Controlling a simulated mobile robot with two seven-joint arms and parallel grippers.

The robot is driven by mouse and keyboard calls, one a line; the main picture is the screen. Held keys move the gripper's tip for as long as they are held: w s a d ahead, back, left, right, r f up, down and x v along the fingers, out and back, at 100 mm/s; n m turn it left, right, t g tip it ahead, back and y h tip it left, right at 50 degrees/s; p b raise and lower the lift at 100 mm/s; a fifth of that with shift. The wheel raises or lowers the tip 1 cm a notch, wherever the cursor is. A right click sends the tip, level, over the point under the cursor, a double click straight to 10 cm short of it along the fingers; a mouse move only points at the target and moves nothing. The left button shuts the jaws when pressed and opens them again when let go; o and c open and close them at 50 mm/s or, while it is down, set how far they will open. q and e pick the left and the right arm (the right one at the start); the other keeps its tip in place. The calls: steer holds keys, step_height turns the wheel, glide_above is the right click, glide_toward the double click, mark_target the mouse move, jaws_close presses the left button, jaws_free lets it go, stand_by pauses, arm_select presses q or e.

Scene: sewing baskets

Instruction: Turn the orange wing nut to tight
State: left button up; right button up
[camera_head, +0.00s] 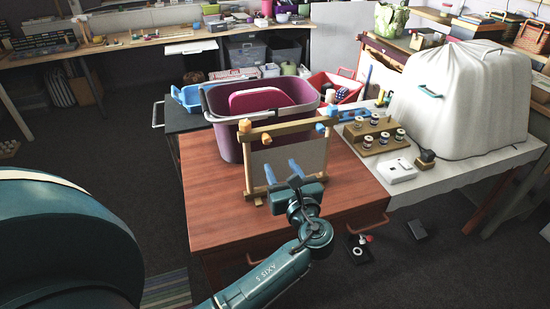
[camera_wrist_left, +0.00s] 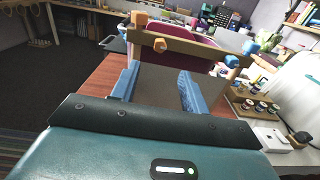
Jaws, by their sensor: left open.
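A wooden frame (camera_head: 285,127) holding a grey panel stands upright on the red-brown table (camera_head: 215,200). Two orange pieces sit at the left of its top bar: one at the bar's end (camera_head: 245,125) and a smaller one on its front face (camera_head: 267,139). They also show in the left wrist view, the end piece (camera_wrist_left: 139,18) above the front piece (camera_wrist_left: 160,45). I cannot tell their exact shape. Blue pieces (camera_head: 320,129) sit at the right end. My left gripper (camera_head: 283,171) is open and empty, in front of the panel and below the orange pieces. My right gripper is not in view.
A large purple tub (camera_head: 226,138) stands right behind the frame. To the right, a white-topped table (camera_head: 450,180) holds a wooden spool rack (camera_head: 378,146), a white box (camera_head: 396,171) and a white-covered bulky object (camera_head: 455,90). The table's left front is clear.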

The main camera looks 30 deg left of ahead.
arm_select(q)
steer(key=v, duration=0.2)
steer(key=shift+s+d, duration=0.25)
stand_by(0.3)
steer(key=s+d+f+n+h, duration=0.1)
steer(key=s+f+n+h, duration=0.15)
steer(key=f, duration=0.25)
steer(key=s+d+f+n+g+h, duration=0.1)
steer(key=f+n+h, duration=0.15)
steer(key=f, duration=0.25)
steer(key=s+d+f+n+h, duration=0.1)
steer(key=s+f+n+h, duration=0.15)
steer(key=f, duration=0.25)
steer(key=s+d+f+n+h, duration=0.2)
steer(key=s+d+n+h, duration=0.1)
steer(key=s+n, duration=0.3)
steer(key=s+d+f+n+h, duration=0.3)
steer(key=s+n+h, duration=0.2)
steer(key=n, duration=0.5)
steer(key=shift+s+g+h, duration=0.35)
steer(key=shift+s+g, duration=0.05)
steer(key=shift+s, duration=0.45)
